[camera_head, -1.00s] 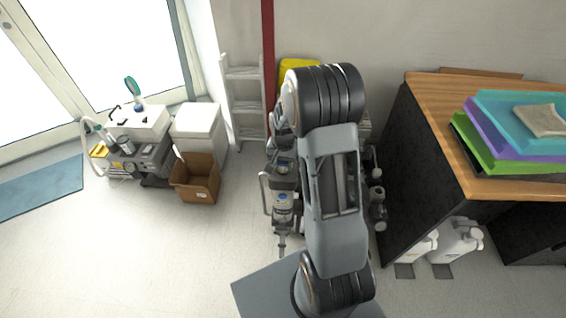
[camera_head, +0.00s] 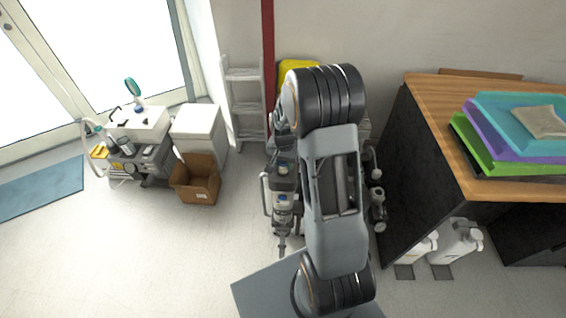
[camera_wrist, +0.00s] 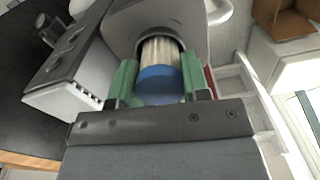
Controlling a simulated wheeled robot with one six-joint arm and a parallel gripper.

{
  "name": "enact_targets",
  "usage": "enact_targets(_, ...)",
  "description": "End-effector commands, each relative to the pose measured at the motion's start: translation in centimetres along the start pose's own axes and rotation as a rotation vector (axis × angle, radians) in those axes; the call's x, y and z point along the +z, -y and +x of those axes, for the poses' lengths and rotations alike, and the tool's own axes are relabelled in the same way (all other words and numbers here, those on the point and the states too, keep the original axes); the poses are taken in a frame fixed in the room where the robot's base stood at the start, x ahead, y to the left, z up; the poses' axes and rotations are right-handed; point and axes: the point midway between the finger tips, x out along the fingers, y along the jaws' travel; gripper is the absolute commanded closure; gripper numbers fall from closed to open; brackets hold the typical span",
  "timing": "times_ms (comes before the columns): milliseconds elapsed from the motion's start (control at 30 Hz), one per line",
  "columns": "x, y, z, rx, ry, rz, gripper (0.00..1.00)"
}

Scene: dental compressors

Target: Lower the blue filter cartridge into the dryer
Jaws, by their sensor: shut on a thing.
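The blue filter cartridge (camera_wrist: 158,84) shows in the wrist view, with a blue end cap and a white pleated body. My gripper (camera_wrist: 160,88) is shut on its blue end, one green fingertip on each side. The pleated body reaches into the dark round opening of the grey dryer housing (camera_wrist: 187,22). The blue end is still outside the opening. How deep the far end sits is hidden inside the housing. In the head view my arm covers much of the machine, and I cannot make out the cartridge there.
A wooden-topped desk (camera_head: 440,130) with coloured trays stands close on the right. White jugs (camera_head: 455,243) stand below it. A ladder (camera_head: 247,100) leans behind. A cardboard box (camera_head: 196,180) and another compressor unit (camera_head: 140,155) are on the left. Open floor lies between.

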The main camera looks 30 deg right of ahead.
Motion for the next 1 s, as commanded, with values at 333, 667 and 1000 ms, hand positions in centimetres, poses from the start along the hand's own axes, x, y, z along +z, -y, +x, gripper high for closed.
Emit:
enact_targets(333,0.0,0.0,1.2,0.0,0.0,0.0,0.83)
enact_targets(667,0.0,0.0,1.3,0.0,0.0,0.0,0.36)
enact_targets(1000,0.0,0.0,1.2,0.0,0.0,0.0,0.27)
